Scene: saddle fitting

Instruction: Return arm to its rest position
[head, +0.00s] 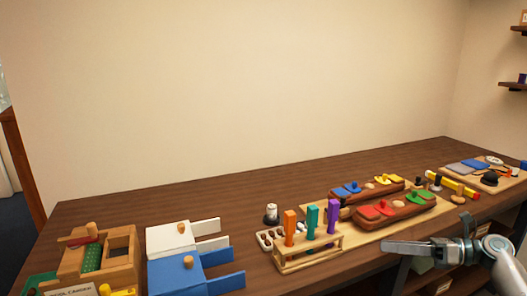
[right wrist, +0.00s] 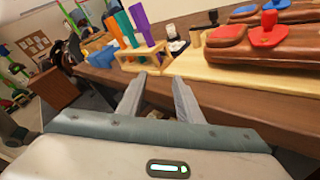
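My right gripper (head: 392,247) reaches in from the lower right in the head view. It hangs over or just off the table's front edge, in front of the wooden board. In the right wrist view its two fingers (right wrist: 159,82) stand apart with nothing held between them. My left arm and left gripper are in neither view.
A wooden table (head: 330,170) holds a rack (head: 310,258) with orange, teal and purple pegs. Behind my gripper, a long board (head: 345,228) bears saddle-shaped pieces with red and green parts (head: 420,198). White and blue boxes (head: 168,238) stand left. The back is clear.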

